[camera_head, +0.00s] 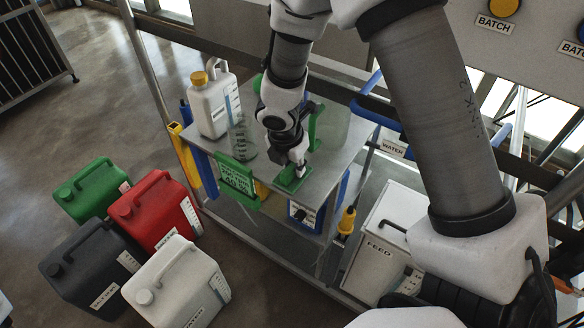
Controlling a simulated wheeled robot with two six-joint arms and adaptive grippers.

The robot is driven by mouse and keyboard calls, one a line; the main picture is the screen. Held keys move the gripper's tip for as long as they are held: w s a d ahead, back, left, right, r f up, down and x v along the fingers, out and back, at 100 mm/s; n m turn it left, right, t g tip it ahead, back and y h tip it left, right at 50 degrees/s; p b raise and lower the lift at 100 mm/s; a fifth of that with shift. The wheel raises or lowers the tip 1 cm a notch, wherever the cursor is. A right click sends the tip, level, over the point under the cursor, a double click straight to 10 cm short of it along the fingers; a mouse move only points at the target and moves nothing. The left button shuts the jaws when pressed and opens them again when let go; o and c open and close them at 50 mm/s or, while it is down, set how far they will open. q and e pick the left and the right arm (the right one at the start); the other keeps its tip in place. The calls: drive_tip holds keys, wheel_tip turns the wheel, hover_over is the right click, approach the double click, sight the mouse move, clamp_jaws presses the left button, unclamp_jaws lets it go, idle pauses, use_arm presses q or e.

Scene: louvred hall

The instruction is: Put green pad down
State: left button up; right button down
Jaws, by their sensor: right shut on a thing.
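The green pad (287,185) is a small flat green piece at the front edge of the grey cart top (330,172). My right gripper (297,168) points down over it and is shut on it. The fingers cover part of the pad, and I cannot tell whether its underside touches the cart top. My left gripper is out of view.
A white jug with a yellow cap (214,105) and a clear marked vessel (243,138) stand on the cart. A green sign (238,180) hangs at its front. Green (92,190), red (158,208), dark (88,262) and white (175,285) canisters stand on the floor.

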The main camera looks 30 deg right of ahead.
sight(288, 173)
drive_tip(key=shift+s+d+f, duration=0.1)
drive_tip(key=shift+s+d, duration=0.05)
drive_tip(key=shift+s, duration=0.05)
drive_tip(key=c, duration=1)
unclamp_jaws()
drive_tip(key=shift+w, duration=0.1)
drive_tip(key=shift+r, duration=0.25)
drive_tip(key=p+v, duration=0.6)
drive_tip(key=v, duration=0.6)
